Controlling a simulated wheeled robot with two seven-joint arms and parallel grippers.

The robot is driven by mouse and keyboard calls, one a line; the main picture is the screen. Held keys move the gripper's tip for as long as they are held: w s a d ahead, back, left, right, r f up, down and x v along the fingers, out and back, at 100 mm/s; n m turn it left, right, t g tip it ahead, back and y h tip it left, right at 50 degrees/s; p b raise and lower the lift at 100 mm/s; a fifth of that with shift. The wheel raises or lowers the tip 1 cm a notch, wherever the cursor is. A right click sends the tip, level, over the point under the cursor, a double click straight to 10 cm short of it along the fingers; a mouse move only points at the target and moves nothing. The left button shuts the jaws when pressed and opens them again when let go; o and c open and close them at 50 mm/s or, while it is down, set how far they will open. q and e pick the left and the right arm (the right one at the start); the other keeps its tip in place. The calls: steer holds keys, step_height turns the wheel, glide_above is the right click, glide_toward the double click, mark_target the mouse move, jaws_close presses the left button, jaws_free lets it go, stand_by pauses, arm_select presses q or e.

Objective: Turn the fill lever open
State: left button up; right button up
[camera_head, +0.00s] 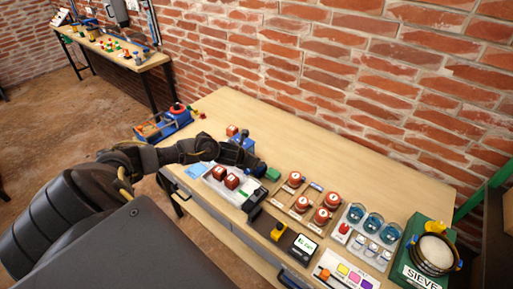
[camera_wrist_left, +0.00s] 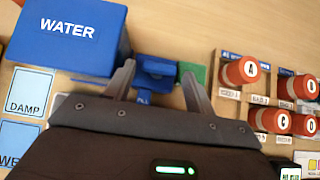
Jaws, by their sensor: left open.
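A blue box lettered WATER (camera_wrist_left: 68,35) stands at the upper left of the wrist view. A small blue piece (camera_wrist_left: 157,68) shows to its right, with a small blue label below it. I cannot tell for certain whether this piece is the fill lever. My left gripper (camera_wrist_left: 158,73) is open, its fingers on either side of the blue piece in the picture; contact is not clear. In the head view my left gripper (camera_head: 250,161) is over the bench beside a blue part, hiding some of it. My right gripper is not in view.
Red-capped jars (camera_wrist_left: 242,70) stand to the right of the gripper. Blue DAMP card (camera_wrist_left: 30,92) lies left. Reddish-brown blocks (camera_head: 231,181) sit on a pale tray near the arm. Blue cups (camera_head: 373,222) and a green sieve stand (camera_head: 425,269) are farther right.

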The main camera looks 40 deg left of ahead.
arm_select(q)
steer(key=shift+x, duration=1.2)
steer(key=shift+c, duration=0.4)
steer(key=c, duration=0.6)
